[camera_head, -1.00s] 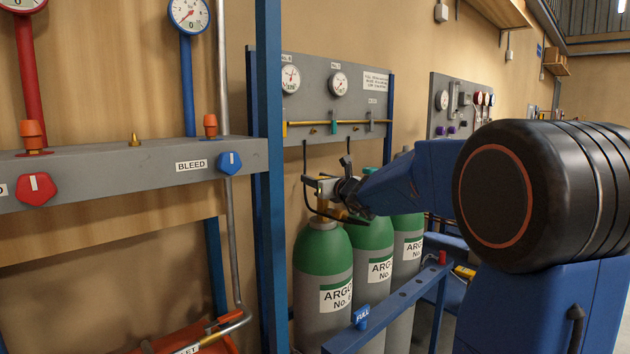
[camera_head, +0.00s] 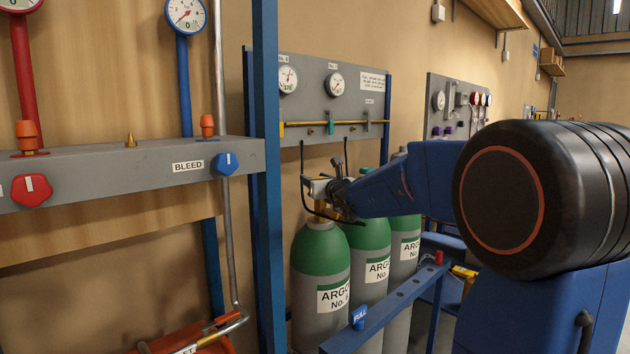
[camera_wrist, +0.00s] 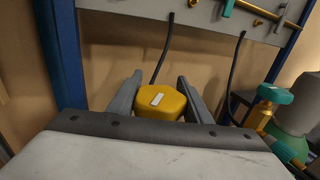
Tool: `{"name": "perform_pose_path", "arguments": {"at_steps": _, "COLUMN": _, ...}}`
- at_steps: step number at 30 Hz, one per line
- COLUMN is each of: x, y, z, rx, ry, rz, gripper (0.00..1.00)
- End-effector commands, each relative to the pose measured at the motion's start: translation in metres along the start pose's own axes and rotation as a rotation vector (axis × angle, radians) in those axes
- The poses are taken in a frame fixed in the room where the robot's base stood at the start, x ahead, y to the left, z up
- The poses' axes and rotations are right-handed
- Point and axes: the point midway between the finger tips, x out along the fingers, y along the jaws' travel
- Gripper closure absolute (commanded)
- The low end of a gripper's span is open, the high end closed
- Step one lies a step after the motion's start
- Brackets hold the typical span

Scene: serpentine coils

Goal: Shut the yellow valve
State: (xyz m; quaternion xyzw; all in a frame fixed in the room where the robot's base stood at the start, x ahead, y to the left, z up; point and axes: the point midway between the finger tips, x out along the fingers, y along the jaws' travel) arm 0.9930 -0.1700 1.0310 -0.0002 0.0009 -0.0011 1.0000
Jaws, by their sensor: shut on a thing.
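The yellow valve is a yellow faceted knob (camera_wrist: 172,109) with a white mark on top, seen in the wrist view between my two grey fingers. My gripper (camera_wrist: 160,82) is shut on it, one finger on each side. In the head view my gripper (camera_head: 312,188) is small, above the neck of the nearest green-topped argon cylinder (camera_head: 318,250). There the knob is mostly hidden by the gripper. The valve's stem and body are hidden under the knob in the wrist view.
Two more argon cylinders (camera_head: 370,243) stand behind the first; a teal valve knob (camera_wrist: 274,94) shows at right in the wrist view. Black hoses (camera_wrist: 166,48) hang close by from the gauge panel (camera_head: 312,100). A blue post (camera_head: 268,180) and rail (camera_head: 390,305) stand near.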

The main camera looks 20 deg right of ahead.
Motion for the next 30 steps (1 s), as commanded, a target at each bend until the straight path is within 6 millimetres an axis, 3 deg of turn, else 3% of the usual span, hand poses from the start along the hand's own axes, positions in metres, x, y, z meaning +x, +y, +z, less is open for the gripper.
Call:
{"name": "perform_pose_path", "arguments": {"at_steps": 2, "x": 0.000, "y": 0.000, "z": 0.002, "rx": 0.000, "ry": -0.003, "rz": 0.000, "gripper": 0.78}}
{"name": "perform_pose_path", "arguments": {"at_steps": 3, "x": 0.000, "y": -0.001, "z": 0.002, "rx": 0.000, "ry": -0.003, "rz": 0.000, "gripper": 0.51}}
{"name": "perform_pose_path", "arguments": {"at_steps": 5, "x": 0.000, "y": 0.000, "z": 0.002, "rx": 0.000, "ry": -0.003, "rz": 0.000, "gripper": 0.37}}
{"name": "perform_pose_path", "arguments": {"at_steps": 17, "x": -0.004, "y": 0.000, "z": 0.001, "rx": 0.000, "ry": -0.002, "rz": 0.000, "gripper": 0.37}}
{"name": "perform_pose_path", "arguments": {"at_steps": 30, "x": -0.072, "y": -0.001, "z": 0.002, "rx": 0.000, "ry": -0.004, "rz": -0.001, "gripper": 0.37}}
